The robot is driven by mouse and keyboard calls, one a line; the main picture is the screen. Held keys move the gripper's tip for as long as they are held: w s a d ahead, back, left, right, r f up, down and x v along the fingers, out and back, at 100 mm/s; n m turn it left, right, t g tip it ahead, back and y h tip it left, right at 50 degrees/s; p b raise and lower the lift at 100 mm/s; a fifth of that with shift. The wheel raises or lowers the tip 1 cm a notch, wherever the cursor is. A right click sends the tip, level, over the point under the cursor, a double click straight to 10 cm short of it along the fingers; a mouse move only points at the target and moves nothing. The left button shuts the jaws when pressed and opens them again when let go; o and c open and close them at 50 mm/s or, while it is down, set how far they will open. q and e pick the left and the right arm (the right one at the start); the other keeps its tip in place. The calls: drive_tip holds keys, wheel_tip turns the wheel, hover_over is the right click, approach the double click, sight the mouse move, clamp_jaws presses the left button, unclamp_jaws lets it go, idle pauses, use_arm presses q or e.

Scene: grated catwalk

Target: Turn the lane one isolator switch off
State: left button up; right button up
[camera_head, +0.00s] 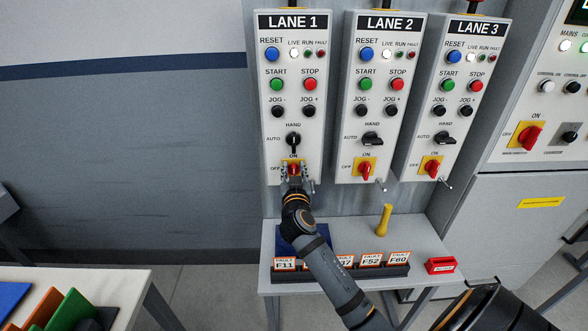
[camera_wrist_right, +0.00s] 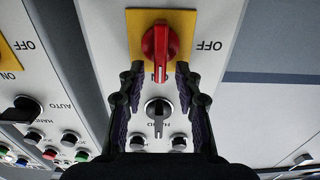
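The lane one isolator switch (camera_head: 294,168) is a red rotary handle on a yellow plate at the bottom of the LANE 1 panel (camera_head: 271,150). In the right wrist view, upside down, the red handle (camera_wrist_right: 160,50) stands about upright, in line with ON, with OFF to its side. My right gripper (camera_head: 293,172) is in front of it and partly hides it. Its two fingers (camera_wrist_right: 160,74) are spread on either side of the handle's ON end, with a visible gap on each side. I cannot tell how far the tips stand from the plate. My left gripper is not in view.
The black HAND/AUTO selector (camera_head: 293,140) sits just above the isolator. LANE 2 (camera_head: 344,150) and LANE 3 (camera_head: 410,150) panels stand to the right with similar red switches. Below is a shelf with fault tags (camera_head: 370,262), a yellow-handled object (camera_head: 384,220) and a red block (camera_head: 440,265).

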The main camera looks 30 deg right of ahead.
drive_tip(key=shift+c, duration=0.3)
clamp_jaws()
drive_tip(key=n, duration=0.3)
drive_tip(key=shift+w+a+f+n, duration=0.1)
drive_tip(key=shift+w+a+n, duration=0.1)
drive_tip(key=shift+a+n, duration=0.2)
drive_tip(key=n, duration=0.3)
drive_tip(key=shift+w+a+f+n+p, duration=0.2)
drive_tip(key=shift+a+n+p, duration=0.1)
drive_tip(key=shift+p, duration=0.1)
drive_tip(key=n, duration=0.3)
drive_tip(key=f+n+p, duration=0.1)
drive_tip(key=n, duration=0.2)
drive_tip(key=f+n+p, duration=0.1)
drive_tip(key=n, duration=0.3)
drive_tip(key=shift+w+a, duration=0.25)
drive_tip(key=shift+a, duration=0.1)
drive_tip(key=shift+n+p, duration=0.3)
